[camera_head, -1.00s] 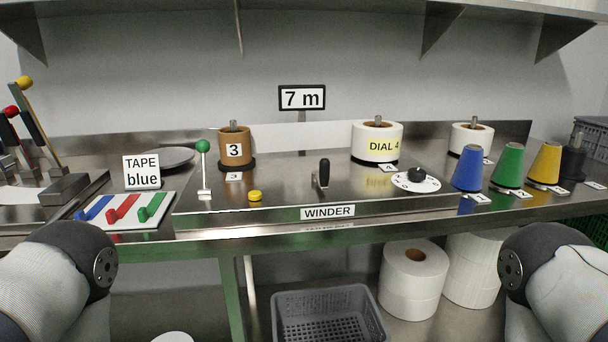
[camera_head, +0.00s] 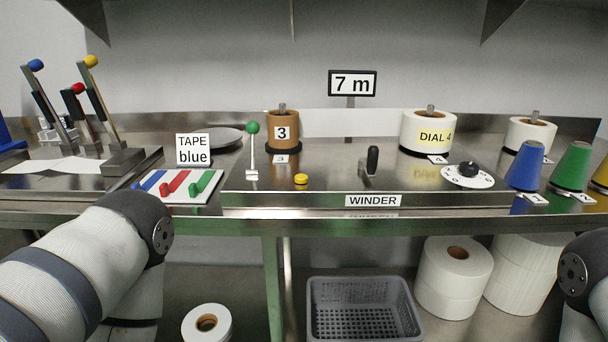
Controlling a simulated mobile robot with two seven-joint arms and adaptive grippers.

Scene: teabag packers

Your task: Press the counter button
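A small yellow button (camera_head: 301,179) sits on the steel winder top, between the green-knobbed lever (camera_head: 253,150) and the black crank handle (camera_head: 371,163). It may be the counter button; no label on it can be read. A "7 m" sign (camera_head: 352,83) stands behind it. My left arm comes in from the lower left and my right arm shows at the lower right edge. Neither gripper is in the picture, and nothing of mine touches the button.
The WINDER label (camera_head: 373,200) is on the front edge. A tape board (camera_head: 178,186) with coloured switches lies left. A dial (camera_head: 468,175), white roll (camera_head: 427,132) and coloured cones (camera_head: 525,166) stand right. A grey basket (camera_head: 363,310) is below. Steel around the button is clear.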

